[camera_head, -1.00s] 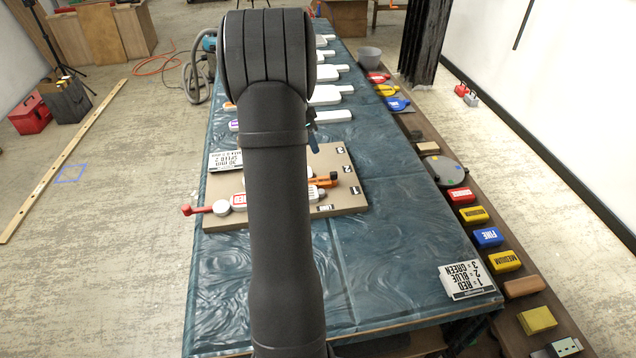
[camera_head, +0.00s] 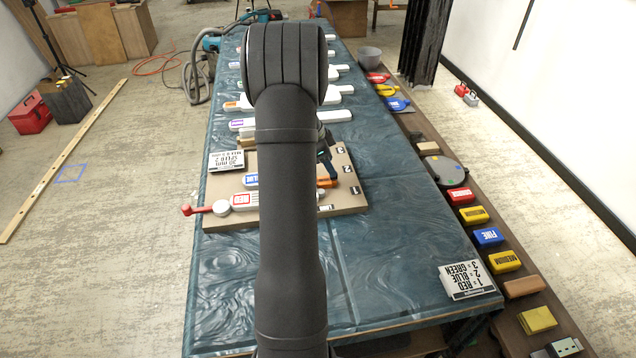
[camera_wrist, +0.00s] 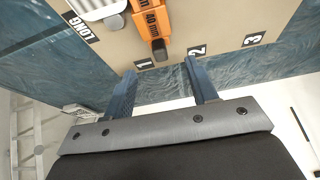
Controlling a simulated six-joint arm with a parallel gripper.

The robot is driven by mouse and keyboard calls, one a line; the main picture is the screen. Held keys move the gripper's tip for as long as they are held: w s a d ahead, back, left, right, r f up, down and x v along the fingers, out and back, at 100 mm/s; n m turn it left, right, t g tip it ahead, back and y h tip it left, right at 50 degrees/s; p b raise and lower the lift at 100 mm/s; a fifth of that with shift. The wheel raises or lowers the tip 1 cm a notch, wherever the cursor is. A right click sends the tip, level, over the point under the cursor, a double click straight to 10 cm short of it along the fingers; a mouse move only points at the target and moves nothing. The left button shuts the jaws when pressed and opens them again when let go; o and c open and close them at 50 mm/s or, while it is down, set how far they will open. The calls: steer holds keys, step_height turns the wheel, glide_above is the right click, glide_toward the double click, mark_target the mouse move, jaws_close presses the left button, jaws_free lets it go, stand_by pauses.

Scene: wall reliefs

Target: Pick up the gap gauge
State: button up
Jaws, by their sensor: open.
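An orange tool with a black tip, marked 40 mm, lies on a tan board (camera_head: 347,207); I take it to be the gap gauge (camera_wrist: 148,22). In the head view only a small orange part (camera_head: 326,183) shows beside my arm. In the wrist view its black tip points toward the space between my fingers. My gripper (camera_wrist: 160,69) is open and empty, with its two blue fingers apart on either side of the tip's line. The fingers appear short of the tool, not touching it. In the head view my arm hides most of the gripper.
The board bears labels 1, 2 and 3 and a red-handled white tool (camera_head: 222,207). Several white paddles lie farther along the blue table (camera_head: 400,230). Coloured blocks line the side shelf. The table right of the board is clear.

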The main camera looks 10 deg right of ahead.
steer(key=shift+x, duration=2.9)
steer(key=shift+w+a, duration=0.1)
steer(key=shift+a, duration=0.05)
jaws_close()
steer(key=shift+r, duration=0.1)
